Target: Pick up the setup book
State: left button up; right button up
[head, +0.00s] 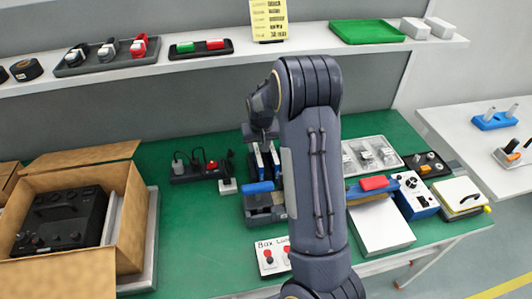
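No readable title shows which item is the setup book. Thin upright blue-and-white items, like books or binders (258,166), stand near the middle of the green table, just behind a dark grey holder (262,208). My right gripper (262,140) is directly above them, pointing down, at or very near their top edges. Its fingertips are too small and dark to show whether they are open or grip anything. My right arm hides what lies to the right of these items. A flat cream book-like pad (458,191) lies at the table's right end. My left gripper is out of view.
An open cardboard box (120,182) with a black case fills the left. Black plugs (196,168) stand left of the blue items. A white box (382,232) and blue device (415,196) stand right. A white shelf (350,50) runs above. Some green tabletop is bare.

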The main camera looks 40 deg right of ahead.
aim_at(257, 156)
jog(key=x, duration=0.2)
jog(key=p+x, duration=0.1)
jog(key=x, duration=0.4)
jog(key=shift+a+f, duration=0.2)
jog(key=shift+a, duration=0.15)
grip_shut()
